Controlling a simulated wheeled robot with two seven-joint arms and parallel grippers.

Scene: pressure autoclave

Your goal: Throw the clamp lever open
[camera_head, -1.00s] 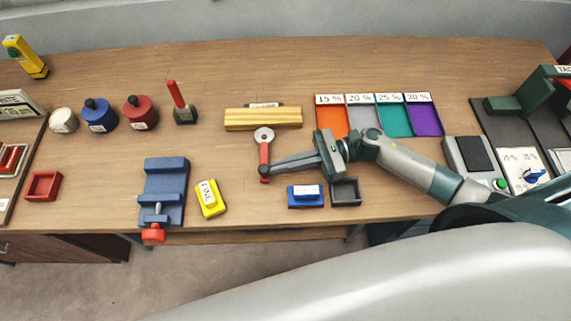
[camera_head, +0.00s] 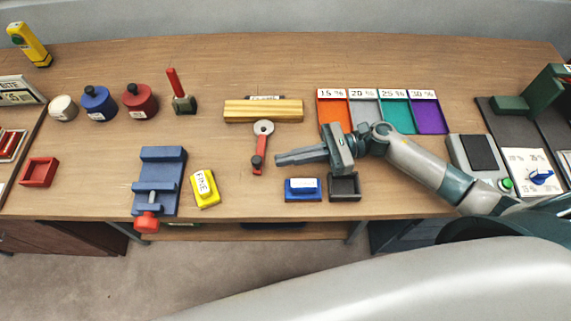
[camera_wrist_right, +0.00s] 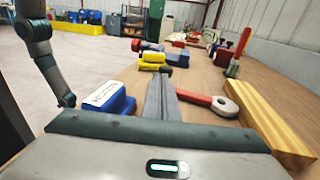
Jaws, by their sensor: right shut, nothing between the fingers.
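The clamp lever (camera_head: 260,149) is a red bar lying across the bench. Its grey round pivot (camera_head: 264,127) is at the back, and a dark knob (camera_head: 257,162) is at its near end. In the right wrist view the red lever (camera_wrist_right: 197,98) lies just right of the fingers. My right gripper (camera_head: 278,160) is shut and empty. Its fingertips point left, a short gap to the right of the knob. The wrist view shows its fingers (camera_wrist_right: 160,98) together. My left gripper is not in view.
A yellow wooden block (camera_head: 263,111) lies behind the lever, with a label behind it. A blue block (camera_head: 302,190) and a dark tray (camera_head: 345,187) sit in front of my right gripper. A yellow block (camera_head: 205,188) and blue vise (camera_head: 160,180) stand left.

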